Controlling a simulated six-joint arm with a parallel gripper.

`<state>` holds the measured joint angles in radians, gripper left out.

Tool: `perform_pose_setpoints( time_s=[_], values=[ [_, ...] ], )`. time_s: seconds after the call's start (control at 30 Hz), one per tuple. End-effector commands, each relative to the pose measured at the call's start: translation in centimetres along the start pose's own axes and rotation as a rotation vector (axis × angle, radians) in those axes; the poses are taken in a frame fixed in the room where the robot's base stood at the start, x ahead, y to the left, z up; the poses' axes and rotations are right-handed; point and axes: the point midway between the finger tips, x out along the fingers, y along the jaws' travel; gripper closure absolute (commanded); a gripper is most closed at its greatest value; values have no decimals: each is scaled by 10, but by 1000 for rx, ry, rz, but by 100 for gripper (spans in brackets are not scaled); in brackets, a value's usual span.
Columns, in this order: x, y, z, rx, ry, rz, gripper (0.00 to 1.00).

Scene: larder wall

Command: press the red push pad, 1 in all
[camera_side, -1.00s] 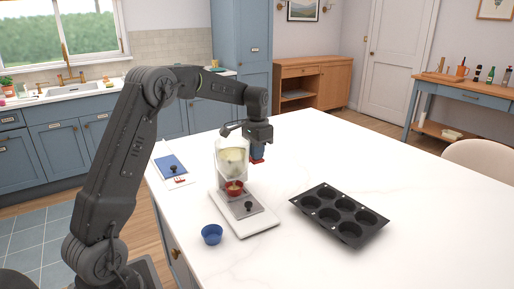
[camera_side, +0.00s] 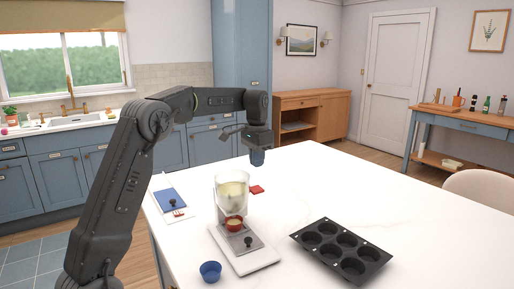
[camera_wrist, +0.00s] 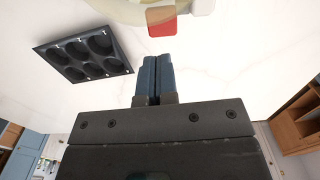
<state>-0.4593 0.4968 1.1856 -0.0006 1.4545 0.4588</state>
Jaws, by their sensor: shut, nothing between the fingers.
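The red push pad (camera_side: 257,189) shows just right of the clear dispenser jar (camera_side: 232,193), which holds pale batter. In the wrist view the red pad (camera_wrist: 163,25) is at the top, beside the jar's rounded edge. My gripper (camera_side: 258,163) is shut and empty, above the pad and apart from it. In the wrist view its blue fingertips (camera_wrist: 156,58) lie together, just below the pad in the picture.
A dark muffin tin (camera_side: 341,250) lies to the right of the dispenser, and a blue cup (camera_side: 210,271) stands in front left. A white board with a blue panel (camera_side: 170,200) and a small red part lies behind left. The white table's right side is clear.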

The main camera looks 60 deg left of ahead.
Motion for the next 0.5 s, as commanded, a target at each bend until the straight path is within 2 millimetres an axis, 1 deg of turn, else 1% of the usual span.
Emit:
perform_pose_setpoints(
  time_s=[0.03,0.1,0.2,0.33,0.5],
  values=[
    [-10,0,-1,0,4,-2,100],
    [-21,0,0,0,3,-2,100],
    [-32,0,-1,0,1,0,100],
    [-40,0,0,0,0,0,100],
    [-42,0,0,0,1,0,100]
  ],
)
